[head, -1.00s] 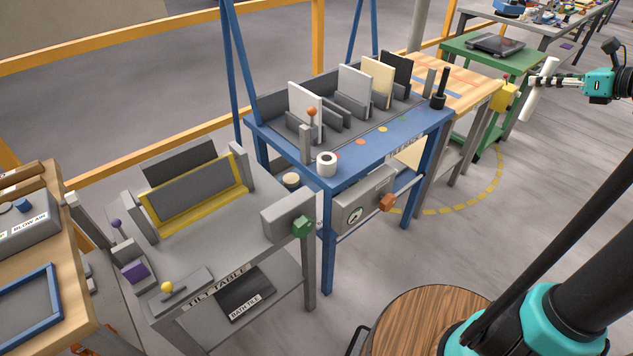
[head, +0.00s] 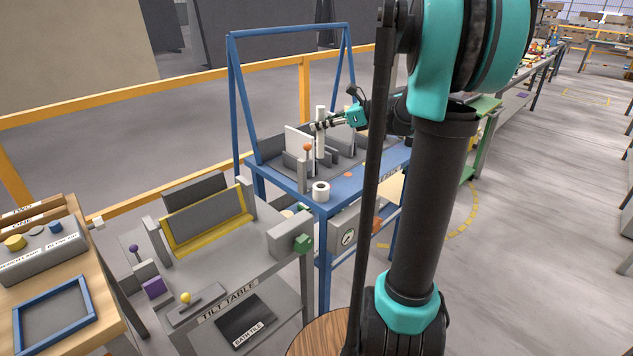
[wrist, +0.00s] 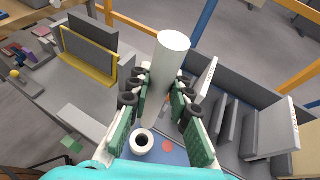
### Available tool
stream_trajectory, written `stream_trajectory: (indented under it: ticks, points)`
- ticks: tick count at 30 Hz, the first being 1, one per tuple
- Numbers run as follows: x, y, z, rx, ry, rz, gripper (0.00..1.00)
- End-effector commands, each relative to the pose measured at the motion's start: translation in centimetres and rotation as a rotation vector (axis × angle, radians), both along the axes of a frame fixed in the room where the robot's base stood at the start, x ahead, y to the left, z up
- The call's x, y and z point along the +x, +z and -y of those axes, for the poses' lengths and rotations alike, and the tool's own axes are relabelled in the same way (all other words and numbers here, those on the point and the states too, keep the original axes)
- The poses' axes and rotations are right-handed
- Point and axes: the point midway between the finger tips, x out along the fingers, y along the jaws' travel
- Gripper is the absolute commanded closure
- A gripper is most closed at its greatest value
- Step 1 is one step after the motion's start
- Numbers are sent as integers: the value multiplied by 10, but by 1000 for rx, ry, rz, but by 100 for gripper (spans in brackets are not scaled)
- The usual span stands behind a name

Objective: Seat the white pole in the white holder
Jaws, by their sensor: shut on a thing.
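My gripper (head: 316,127) is shut on the white pole (head: 320,149), a plain white cylinder held about upright above the blue table. In the wrist view the pole (wrist: 170,60) stands between my finger pads (wrist: 160,82), and its top end faces the camera. The white holder (head: 321,192) is a short, thick ring with a dark hole at the table's front left corner. It also shows in the wrist view (wrist: 142,142), below the pole. The pole is apart from the holder, farther back and higher.
The blue table (head: 345,194) carries upright panels in grey slots (wrist: 238,130) just right of the pole in the wrist view. A blue frame (head: 238,110) rises at the back.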

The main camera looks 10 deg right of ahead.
Motion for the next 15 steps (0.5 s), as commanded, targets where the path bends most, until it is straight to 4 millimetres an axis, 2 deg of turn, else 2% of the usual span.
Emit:
stream_trajectory:
  ticks: [1,9,15]
  points:
    - [1,-13,0,0,0,0,100]
    - [1,-78,0,1,0,1,100]
    - [1,-114,0,1,0,1,100]
